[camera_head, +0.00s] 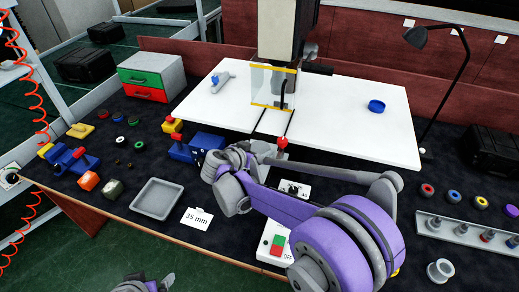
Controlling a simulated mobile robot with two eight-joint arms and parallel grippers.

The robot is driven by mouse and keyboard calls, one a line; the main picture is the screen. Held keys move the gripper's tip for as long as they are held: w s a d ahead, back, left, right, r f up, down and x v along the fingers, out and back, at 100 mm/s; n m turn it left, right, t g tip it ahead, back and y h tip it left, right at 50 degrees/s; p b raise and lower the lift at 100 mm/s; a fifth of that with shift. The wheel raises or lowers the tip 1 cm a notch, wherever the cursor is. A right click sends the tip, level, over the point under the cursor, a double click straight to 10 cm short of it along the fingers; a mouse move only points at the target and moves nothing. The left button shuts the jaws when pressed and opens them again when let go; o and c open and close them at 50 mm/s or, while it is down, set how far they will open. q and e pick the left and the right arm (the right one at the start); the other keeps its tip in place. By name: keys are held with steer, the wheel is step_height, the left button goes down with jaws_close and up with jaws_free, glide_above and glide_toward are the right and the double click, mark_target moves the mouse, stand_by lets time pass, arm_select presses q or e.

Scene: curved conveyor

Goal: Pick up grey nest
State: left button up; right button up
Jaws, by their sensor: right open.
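A small grey round part with a flange and a hole (440,271), which looks like the grey nest, stands on the dark mat at the bottom right, apart from my grippers. My right arm, purple and grey, reaches in from the bottom right across the middle. Its gripper (203,160) is open beside the blue fixture (207,141), partly hidden by its own wrist; I see nothing held in it. Only a grey and purple piece of my left arm shows at the bottom edge; its gripper is not visible.
A grey tray (158,198) and a 35 mm card (196,219) lie at the front. A metal rack (462,236) with pins is behind the grey part. A lamp (452,95) stands at right.

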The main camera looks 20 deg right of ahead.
steer(key=shift+w+d+f, duration=0.3)
steer(key=shift+w+d, duration=0.05)
steer(key=shift+w, duration=0.05)
steer(key=shift+s+a+r, duration=0.1)
steer(key=shift+s, duration=0.05)
steer(key=c, duration=1.2)
steer(key=shift+o, duration=0.2)
